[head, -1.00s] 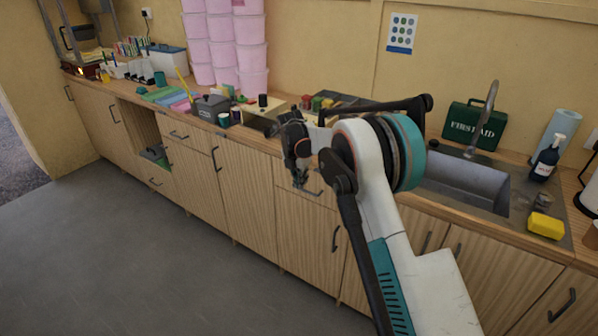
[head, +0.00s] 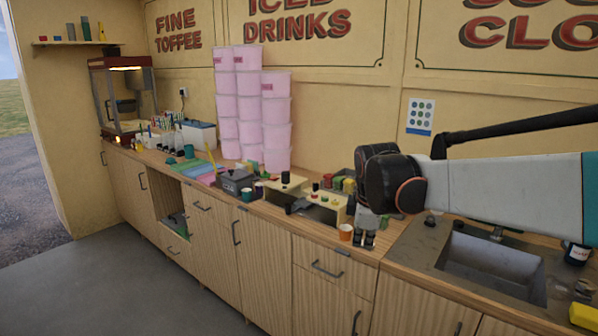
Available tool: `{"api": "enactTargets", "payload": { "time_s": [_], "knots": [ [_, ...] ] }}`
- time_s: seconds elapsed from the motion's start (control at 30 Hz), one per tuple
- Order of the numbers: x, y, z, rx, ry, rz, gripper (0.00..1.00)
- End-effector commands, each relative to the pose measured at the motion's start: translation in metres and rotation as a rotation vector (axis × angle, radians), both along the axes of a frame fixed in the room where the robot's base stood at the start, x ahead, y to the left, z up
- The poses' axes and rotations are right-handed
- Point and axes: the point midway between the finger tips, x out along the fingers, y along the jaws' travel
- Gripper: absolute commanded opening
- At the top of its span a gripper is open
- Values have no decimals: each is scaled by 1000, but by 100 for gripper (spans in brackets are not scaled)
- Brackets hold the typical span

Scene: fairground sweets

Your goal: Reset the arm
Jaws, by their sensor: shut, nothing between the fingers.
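A small orange cup (head: 346,232) shows just left of the fingers.
The wooden counter (head: 320,235) runs along the wall. A sink (head: 490,268) is at right, with a yellow sponge (head: 584,316). Pink tubs (head: 275,125) are stacked behind a grey box (head: 236,182). A popcorn machine (head: 122,90) stands far left. The grey floor (head: 130,285) is clear.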

Motion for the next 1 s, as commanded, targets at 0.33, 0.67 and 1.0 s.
{"api": "enactTargets", "payload": {
  "time_s": [0.33, 0.67, 1.0],
  "knots": [
    [-112, -23, 21, 209, -97, -408, 0],
    [-211, -38, 3, 432, -177, -785, 0],
    [-279, -44, -33, 633, -229, -1085, 0]
  ]
}}
